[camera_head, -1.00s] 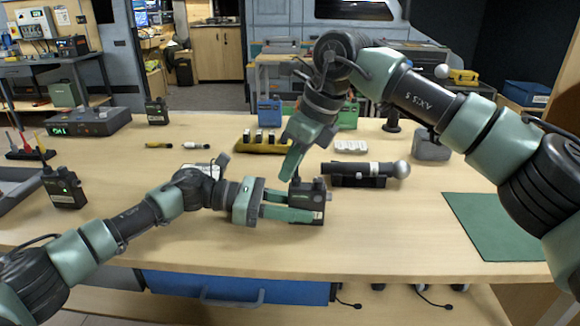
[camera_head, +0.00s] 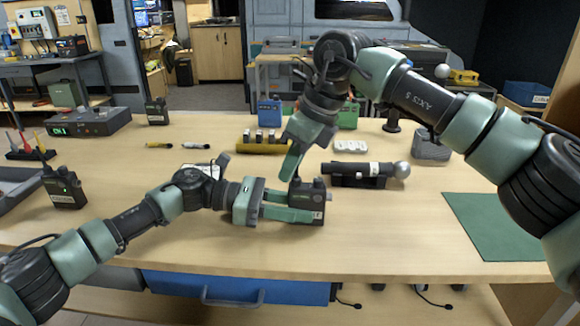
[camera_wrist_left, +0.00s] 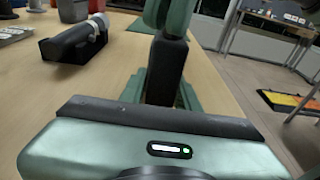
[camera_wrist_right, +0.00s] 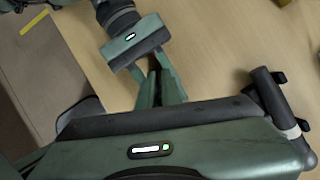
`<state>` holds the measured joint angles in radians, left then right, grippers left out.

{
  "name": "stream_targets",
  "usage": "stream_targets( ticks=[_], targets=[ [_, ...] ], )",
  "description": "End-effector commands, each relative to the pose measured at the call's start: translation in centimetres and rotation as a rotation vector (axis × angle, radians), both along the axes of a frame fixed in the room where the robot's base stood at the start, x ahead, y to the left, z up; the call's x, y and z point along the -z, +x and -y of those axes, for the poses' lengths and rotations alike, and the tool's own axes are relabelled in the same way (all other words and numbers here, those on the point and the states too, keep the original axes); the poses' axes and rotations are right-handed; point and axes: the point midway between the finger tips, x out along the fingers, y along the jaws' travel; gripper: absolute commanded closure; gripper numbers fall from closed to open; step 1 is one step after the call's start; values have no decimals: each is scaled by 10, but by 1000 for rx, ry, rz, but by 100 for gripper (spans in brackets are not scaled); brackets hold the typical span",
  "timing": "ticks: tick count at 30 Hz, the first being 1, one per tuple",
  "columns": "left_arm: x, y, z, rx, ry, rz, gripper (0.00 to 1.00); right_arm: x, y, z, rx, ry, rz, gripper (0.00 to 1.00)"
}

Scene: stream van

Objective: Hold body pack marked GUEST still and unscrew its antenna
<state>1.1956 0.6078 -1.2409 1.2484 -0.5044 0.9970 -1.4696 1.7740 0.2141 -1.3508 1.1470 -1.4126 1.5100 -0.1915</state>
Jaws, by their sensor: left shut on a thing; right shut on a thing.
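A dark body pack (camera_head: 311,200) stands upright on the table in the head view, with a small label that is too small to read. My left gripper (camera_head: 290,205) is shut on its body from the left. My right gripper (camera_head: 289,176) comes down from above and is shut at the top of the pack, where the antenna sits; its fingers hide the antenna. In the left wrist view the pack (camera_wrist_left: 165,72) shows dark, with the right gripper's fingers (camera_wrist_left: 172,18) above it. The right wrist view shows the left gripper (camera_wrist_right: 160,88) around the pack.
A microphone (camera_head: 370,170) lies on a dark stand just right of the pack. Two other body packs (camera_head: 65,188) (camera_head: 157,110) stand at the left. A yellow holder (camera_head: 262,148) is behind, and a green mat (camera_head: 497,225) lies at the right. The table front is clear.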

Motion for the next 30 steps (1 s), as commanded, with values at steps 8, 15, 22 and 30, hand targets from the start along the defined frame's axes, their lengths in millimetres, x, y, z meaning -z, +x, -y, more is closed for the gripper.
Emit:
stream_targets(
  ticks=[8,15,22,30],
  targets=[
    [1,0,0,-1,2,-1,100,0,-1,0,0,0,-1,100],
    [1,0,0,-1,2,-1,100,0,-2,-1,-107,2,-3,100],
    [1,0,0,-1,2,-1,100,0,-5,-2,-333,0,-1,100],
    [1,0,0,-1,2,-1,100,0,-5,-1,-352,0,0,100]
  ],
)
